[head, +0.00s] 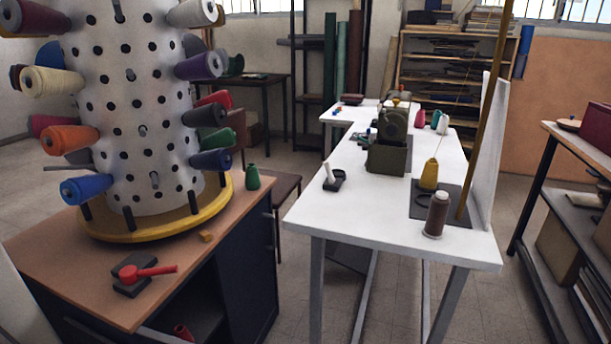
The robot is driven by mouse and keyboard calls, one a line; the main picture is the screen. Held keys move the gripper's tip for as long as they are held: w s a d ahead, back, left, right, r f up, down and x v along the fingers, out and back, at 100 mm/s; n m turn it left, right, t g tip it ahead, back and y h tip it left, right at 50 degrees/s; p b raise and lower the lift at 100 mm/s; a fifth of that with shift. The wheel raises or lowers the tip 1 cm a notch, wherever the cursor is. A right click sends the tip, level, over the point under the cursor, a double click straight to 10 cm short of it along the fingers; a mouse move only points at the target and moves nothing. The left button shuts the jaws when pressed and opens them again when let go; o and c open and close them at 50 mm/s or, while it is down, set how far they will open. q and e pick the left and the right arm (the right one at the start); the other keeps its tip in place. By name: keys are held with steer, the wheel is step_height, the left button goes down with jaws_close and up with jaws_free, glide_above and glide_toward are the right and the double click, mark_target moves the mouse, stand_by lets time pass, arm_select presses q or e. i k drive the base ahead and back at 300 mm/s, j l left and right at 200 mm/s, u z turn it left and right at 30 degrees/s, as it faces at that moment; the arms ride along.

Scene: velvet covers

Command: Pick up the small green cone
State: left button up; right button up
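A small green cone (252,177) stands upright on the brown cabinet top (130,265), near its back right corner. It is just right of the yellow round base (160,227) of a thread tower and apart from it. Another small green cone (435,119) stands far back on the white table (400,215), beside a pale teal one (442,124) and a pink one (419,119). Neither of my grippers shows in the head view.
The white perforated tower (130,100) bears several spools that stick outward. A red tool (148,271) lies on a dark block at the cabinet's front. A brown chair (285,187) stands behind the cabinet. Between cabinet and white table is a narrow floor gap.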

mark_target(252, 181)
steer(key=u, duration=0.9)
steer(key=l+u, duration=0.2)
steer(key=u, duration=0.2)
steer(key=l+u, duration=0.25)
steer(key=u, duration=0.2)
steer(key=l+u, duration=0.25)
steer(key=u, duration=0.15)
steer(key=k+l+u, duration=0.1)
steer(key=l, duration=0.3)
steer(key=k+l, duration=0.1)
steer(key=l, duration=0.3)
steer(key=k+l+u, duration=0.15)
steer(key=l, duration=0.25)
steer(key=k+l, duration=0.1)
steer(key=l, duration=0.3)
steer(key=u, duration=0.05)
